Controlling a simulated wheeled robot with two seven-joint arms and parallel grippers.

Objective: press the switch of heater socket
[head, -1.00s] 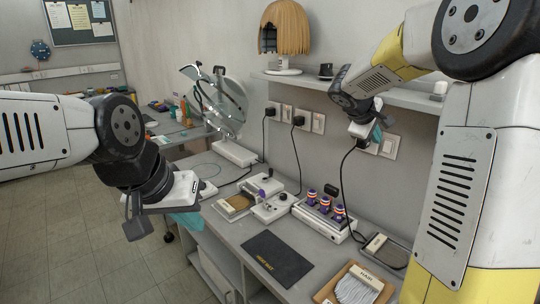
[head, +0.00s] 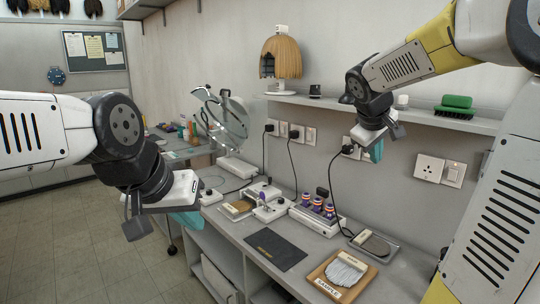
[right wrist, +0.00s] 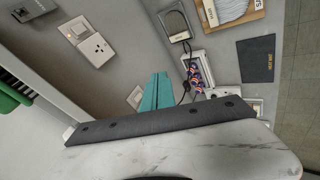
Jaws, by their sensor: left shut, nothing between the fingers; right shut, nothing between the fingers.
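Several wall sockets with switches line the wall; none carries a readable heater label. One socket with a black plug (head: 347,149) has its cord running down toward the tray of purple-and-orange rollers (head: 318,207). The switch plate beside it is mostly hidden behind my right gripper (head: 376,150), whose teal fingers are shut and empty. In the right wrist view the teal fingers (right wrist: 157,92) are close to a white plate (right wrist: 135,97), partly covered; I cannot tell whether they touch.
An empty socket (head: 430,168) with a switch (head: 453,174) is further right. Two more plugged sockets are left. The shelf (head: 400,114) above holds a wig stand (head: 281,60) and green brush (head: 455,105). A dark mat (head: 275,250) and sample tray (head: 343,275) lie on the bench.

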